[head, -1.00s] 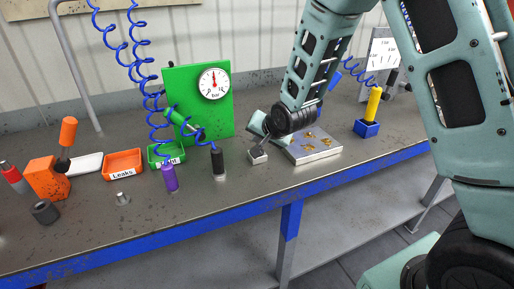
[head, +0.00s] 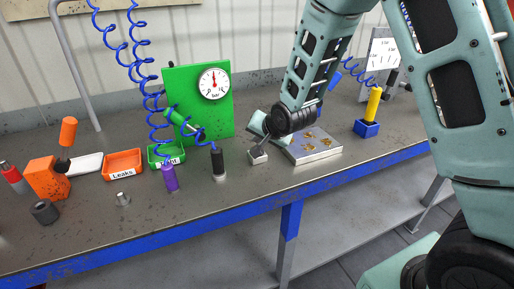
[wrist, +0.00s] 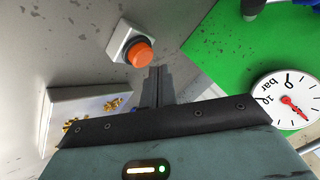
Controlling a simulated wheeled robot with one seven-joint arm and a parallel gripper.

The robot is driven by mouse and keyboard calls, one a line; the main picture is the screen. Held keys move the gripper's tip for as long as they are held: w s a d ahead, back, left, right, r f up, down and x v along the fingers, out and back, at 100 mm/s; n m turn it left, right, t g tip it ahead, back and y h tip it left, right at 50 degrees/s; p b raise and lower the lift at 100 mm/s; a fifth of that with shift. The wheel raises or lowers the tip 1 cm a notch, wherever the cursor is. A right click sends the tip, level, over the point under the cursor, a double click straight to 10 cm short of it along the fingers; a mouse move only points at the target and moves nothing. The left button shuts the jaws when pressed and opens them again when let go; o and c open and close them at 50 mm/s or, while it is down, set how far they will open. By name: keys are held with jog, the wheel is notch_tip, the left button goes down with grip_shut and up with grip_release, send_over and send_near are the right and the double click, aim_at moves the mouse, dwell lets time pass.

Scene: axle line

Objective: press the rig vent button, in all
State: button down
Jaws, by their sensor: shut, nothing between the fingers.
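The rig vent button is an orange round cap (wrist: 139,53) on a small pale square box in the wrist view. The box (head: 257,158) also shows in the head view, at the left of the metal plate, with its cap hidden behind my gripper. My gripper (head: 260,148) is shut and empty, pointing down close over this box. In the wrist view its closed fingertips (wrist: 158,72) are just beside the orange cap's lower right edge. I cannot tell whether they touch it.
A green panel (head: 180,80) with a round gauge (head: 214,83) stands behind. A metal plate (head: 312,148) with brass fittings lies right of the box. A black cylinder (head: 217,163) and a purple one (head: 170,178) stand to the left. Blue coiled hoses hang nearby.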

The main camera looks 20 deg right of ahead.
jog(key=shift+f, duration=0.15)
jog(key=shift+f+b, duration=0.3)
jog(key=shift+b, duration=0.15)
jog(key=shift+f+b, duration=0.4)
jog(key=shift+f, duration=0.05)
dwell(0.6)
jog(key=shift+s+f+b, duration=0.2)
jog(key=shift+f+b, duration=0.1)
jog(key=shift+f, duration=0.2)
dwell(0.6)
jog(key=shift+w+r+p, duration=0.1)
jog(key=shift+r+p, duration=0.6)
jog(key=shift+r, duration=0.4)
jog(key=shift+r, duration=0.15)
